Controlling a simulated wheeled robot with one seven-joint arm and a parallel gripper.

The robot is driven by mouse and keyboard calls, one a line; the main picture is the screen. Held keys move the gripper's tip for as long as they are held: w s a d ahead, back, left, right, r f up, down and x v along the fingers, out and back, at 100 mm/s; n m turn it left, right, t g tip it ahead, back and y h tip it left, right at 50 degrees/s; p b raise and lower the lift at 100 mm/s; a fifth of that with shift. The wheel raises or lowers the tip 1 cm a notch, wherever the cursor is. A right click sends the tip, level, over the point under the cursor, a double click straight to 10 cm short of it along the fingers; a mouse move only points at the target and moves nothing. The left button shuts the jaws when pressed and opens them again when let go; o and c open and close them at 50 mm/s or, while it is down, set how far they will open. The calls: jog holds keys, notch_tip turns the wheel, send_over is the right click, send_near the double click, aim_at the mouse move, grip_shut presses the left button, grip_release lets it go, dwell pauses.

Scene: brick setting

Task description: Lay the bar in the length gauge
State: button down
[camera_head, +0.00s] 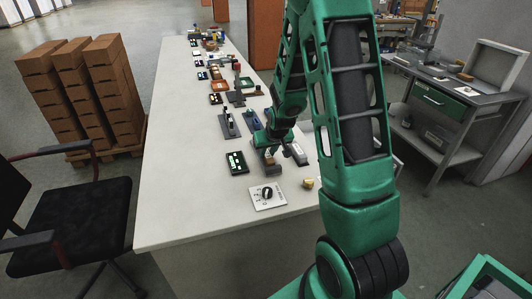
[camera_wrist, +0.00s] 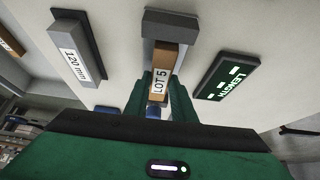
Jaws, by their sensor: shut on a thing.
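The bar is a brown block with a white "LOT 5" label (camera_wrist: 163,58); it shows small in the head view (camera_head: 269,156). My gripper (camera_wrist: 160,100) is shut on it, with a green finger at each side. In the head view my gripper (camera_head: 267,147) is low over the table. A dark grey block (camera_wrist: 171,24) lies at the bar's far end; whether they touch is unclear. A dark panel reading "LENGTH" (camera_wrist: 226,77) lies to the right in the wrist view and left of my gripper in the head view (camera_head: 236,162). The gauge's seat is partly hidden.
A grey block labelled "120 mm" (camera_wrist: 77,50) lies left in the wrist view. On the table (camera_head: 185,200), a white dial plate (camera_head: 268,196) and a small yellow piece (camera_head: 308,183) lie near the front. Several other devices line the table farther back. The table's left side is clear.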

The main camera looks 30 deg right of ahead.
jog(key=c, duration=1.5)
grip_release()
jog(key=v, duration=1.1)
jog(key=s+a+r+m+g, duration=0.1)
jog(key=s+r+g, duration=0.1)
jog(key=s, duration=0.8)
jog(key=s+a+r+m+g+y, duration=0.1)
jog(key=s+r+g, duration=0.1)
jog(key=s, duration=0.8)
jog(key=s+a+r+m+g, duration=0.1)
jog(key=s+r, duration=0.3)
jog(key=s, duration=0.7)
jog(key=shift+a+r+g+y, duration=0.25)
jog(key=shift+g+y, duration=0.15)
jog(key=shift+g, duration=0.1)
